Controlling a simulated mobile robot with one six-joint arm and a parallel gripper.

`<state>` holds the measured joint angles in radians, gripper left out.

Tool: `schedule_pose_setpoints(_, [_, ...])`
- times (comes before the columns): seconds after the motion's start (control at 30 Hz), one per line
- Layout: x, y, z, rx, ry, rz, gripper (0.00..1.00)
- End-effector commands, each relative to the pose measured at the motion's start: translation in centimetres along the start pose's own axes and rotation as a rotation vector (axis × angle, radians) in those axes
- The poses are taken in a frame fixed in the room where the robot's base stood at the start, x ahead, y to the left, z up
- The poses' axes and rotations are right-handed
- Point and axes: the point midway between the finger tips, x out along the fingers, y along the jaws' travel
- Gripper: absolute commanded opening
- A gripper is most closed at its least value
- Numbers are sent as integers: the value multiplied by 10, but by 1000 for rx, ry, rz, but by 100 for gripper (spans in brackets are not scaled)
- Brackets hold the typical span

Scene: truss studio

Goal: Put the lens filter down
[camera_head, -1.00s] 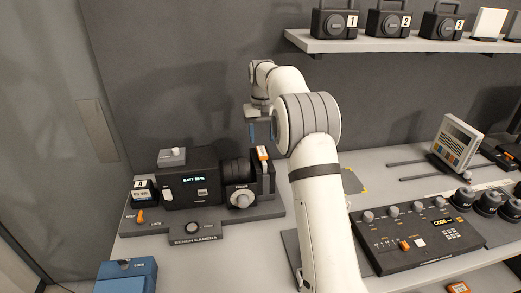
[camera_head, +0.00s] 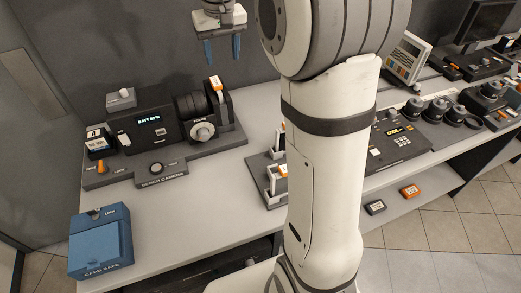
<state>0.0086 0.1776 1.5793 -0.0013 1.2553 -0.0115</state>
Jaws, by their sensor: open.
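My gripper (camera_head: 222,50) hangs at the top of the picture with its two blue fingers pointing down and apart. Nothing shows between them. Below it, a thin piece with an orange and white tab (camera_head: 215,83), which looks like the lens filter, stands upright in a dark holder at the right end of the bench camera (camera_head: 152,130), in front of its lens (camera_head: 190,108). The gripper is clear above the tab and not touching it. The filter's lower part is hidden in the holder.
A blue card safe (camera_head: 100,245) stands at the bench's front left. A small rack (camera_head: 266,185) with white and orange pieces is partly hidden by my arm. A control panel (camera_head: 405,143) lies to the right. Bare bench (camera_head: 190,215) lies in front of the camera.

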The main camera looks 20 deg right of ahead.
Motion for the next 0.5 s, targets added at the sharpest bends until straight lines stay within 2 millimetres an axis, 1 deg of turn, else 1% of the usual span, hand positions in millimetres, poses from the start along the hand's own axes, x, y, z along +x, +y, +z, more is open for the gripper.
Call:
schedule_pose_setpoints(0.03, [-7,0,26,0,17,0,50])
schedule_pose_setpoints(0.07, [-8,0,38,-1,28,0,50])
schedule_pose_setpoints(0.1, [-10,0,56,-1,40,0,50])
schedule_pose_setpoints(0.13, [-10,0,70,-1,49,0,50])
schedule_pose_setpoints(0.23, [-7,0,117,-2,80,1,50])
schedule_pose_setpoints(0.33, [1,-1,164,-3,111,1,50])
schedule_pose_setpoints(0.4, [10,-1,195,-3,130,1,50])
schedule_pose_setpoints(0.5, [25,-1,232,-4,154,1,50])
